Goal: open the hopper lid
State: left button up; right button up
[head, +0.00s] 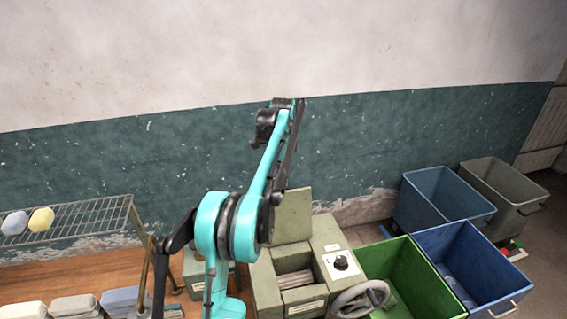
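The hopper is an olive-green box (263,287) at the lower middle of the head view. Its lid (291,215) stands upright at the back of the opening, and pale flat items (294,280) show inside. My teal and black arm rises from the bottom just left of the hopper and crosses in front of its left side. A dark end part, which looks like my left gripper (262,130), is high against the wall, apart from the lid. Its fingers are too small to read. I see no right gripper.
A panel with a black knob (341,261) adjoins the hopper's right side. A grey ring-shaped thing (360,299) is in front of it. Green (408,262), blue (468,250) and grey (508,185) bins stand right. A wire rack (85,215) and a wooden table (70,272) with folded cloths are left.

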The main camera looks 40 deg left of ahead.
pick_arm(q)
notch_tip(320, 180, up, 10)
jog(key=s+d, duration=0.2)
jog(key=shift+d, duration=0.3)
pick_arm(e)
jog(key=shift+s+d+r, duration=0.25)
jog(key=shift+s+d, duration=0.05)
jog(key=shift+d, duration=0.05)
pick_arm(q)
jog(key=shift+w+f, duration=0.1)
jog(key=shift+w, duration=0.05)
pick_arm(e)
jog(key=shift+w+a, duration=0.1)
